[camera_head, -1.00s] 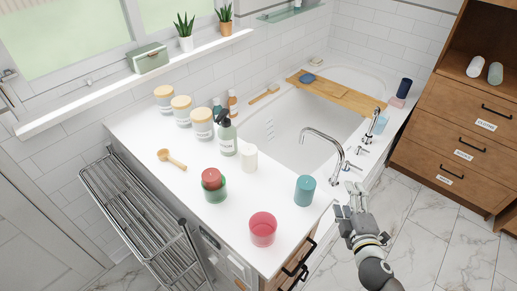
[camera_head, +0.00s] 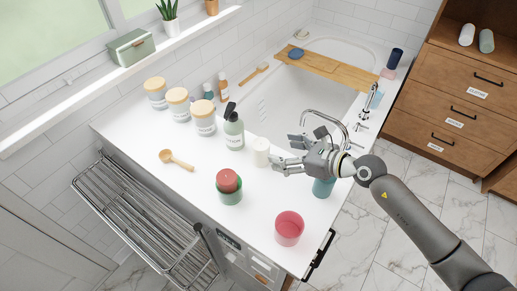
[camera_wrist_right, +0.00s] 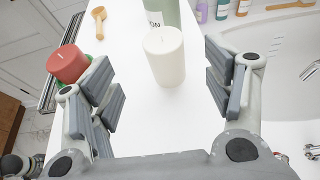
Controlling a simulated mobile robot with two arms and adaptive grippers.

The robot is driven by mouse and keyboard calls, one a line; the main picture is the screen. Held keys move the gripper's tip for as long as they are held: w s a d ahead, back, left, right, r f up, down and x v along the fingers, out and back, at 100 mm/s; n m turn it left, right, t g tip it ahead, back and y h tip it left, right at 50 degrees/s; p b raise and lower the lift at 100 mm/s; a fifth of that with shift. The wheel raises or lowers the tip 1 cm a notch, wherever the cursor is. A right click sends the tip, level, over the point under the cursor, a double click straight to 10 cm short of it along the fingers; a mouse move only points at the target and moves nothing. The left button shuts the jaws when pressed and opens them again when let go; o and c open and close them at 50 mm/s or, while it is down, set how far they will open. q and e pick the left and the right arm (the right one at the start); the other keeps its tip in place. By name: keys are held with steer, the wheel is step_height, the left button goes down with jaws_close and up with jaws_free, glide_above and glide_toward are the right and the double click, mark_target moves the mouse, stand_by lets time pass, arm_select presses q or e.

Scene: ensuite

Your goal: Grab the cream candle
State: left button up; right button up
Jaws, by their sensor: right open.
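The cream candle (camera_head: 261,152) stands upright on the white counter, just right of the green pump bottle. My right gripper (camera_head: 285,152) reaches in from the right, close beside the candle, with its fingers towards it. In the right wrist view the candle (camera_wrist_right: 165,57) stands between and beyond the spread fingers of the gripper (camera_wrist_right: 162,95). The fingers are open, empty and apart from the candle. My left gripper is not in view.
A green pump bottle (camera_head: 233,132) stands close to the candle. A red candle in a green holder (camera_head: 229,187), a pink cup (camera_head: 289,228) and a wooden spoon (camera_head: 176,159) are nearby. A teal cup (camera_head: 323,187) is partly hidden under my right arm. The sink basin (camera_head: 285,107) lies behind.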

mark_target(262, 144)
steer(key=x, duration=0.3)
steer(key=shift+r, duration=0.15)
steer(key=shift+w+a+p, duration=0.4)
steer(key=shift+p, duration=0.1)
steer(key=p+x, duration=0.1)
steer(key=x, duration=0.2)
steer(key=shift+w, duration=0.15)
steer(key=shift+w+a+f, duration=0.3)
steer(key=shift+a+f, duration=0.1)
steer(key=c, duration=1.2)
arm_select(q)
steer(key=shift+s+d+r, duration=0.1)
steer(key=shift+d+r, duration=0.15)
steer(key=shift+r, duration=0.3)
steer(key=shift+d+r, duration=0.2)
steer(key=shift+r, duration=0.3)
arm_select(e)
steer(key=shift+c, duration=0.2)
steer(key=shift+r, duration=0.1)
